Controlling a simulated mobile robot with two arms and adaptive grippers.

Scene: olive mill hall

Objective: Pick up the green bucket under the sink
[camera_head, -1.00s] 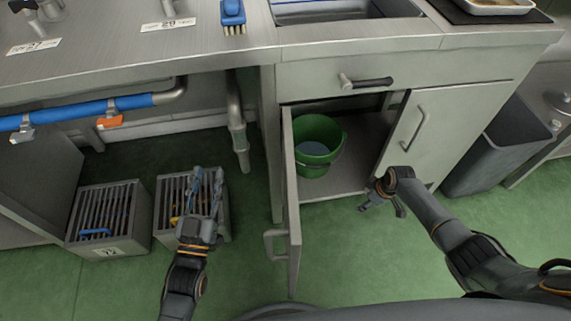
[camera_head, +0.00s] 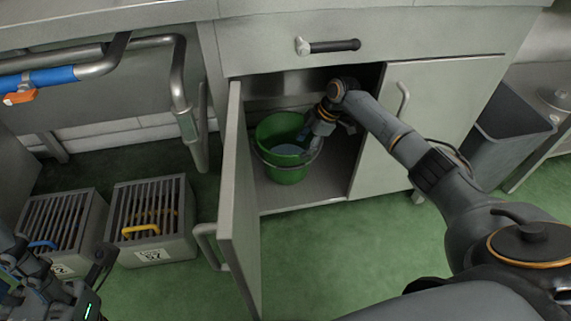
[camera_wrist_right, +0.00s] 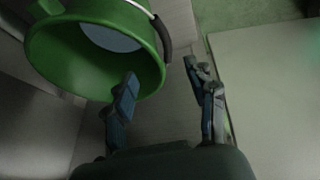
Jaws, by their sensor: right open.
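The green bucket (camera_head: 284,175) stands upright inside the open cabinet under the counter; something pale blue-grey shows inside it. In the right wrist view the bucket (camera_wrist_right: 60,62) fills the upper left, and its wire handle with a dark grip (camera_wrist_right: 163,36) hangs at its right side. My right gripper (camera_head: 305,133) is inside the cabinet at the bucket's right rim. Its open fingers (camera_wrist_right: 160,82) are apart, the left one overlapping the bucket's edge; I cannot tell if it touches. My left gripper (camera_head: 55,285) is at the lower left, partly cut off, its fingers unclear.
The left cabinet door (camera_head: 238,205) stands open toward me; the right door (camera_head: 425,125) is closed. Two slatted grey crates (camera_head: 152,225) stand on the floor at left. A dark bin (camera_head: 505,135) stands at right. Green floor is clear in front of the cabinet.

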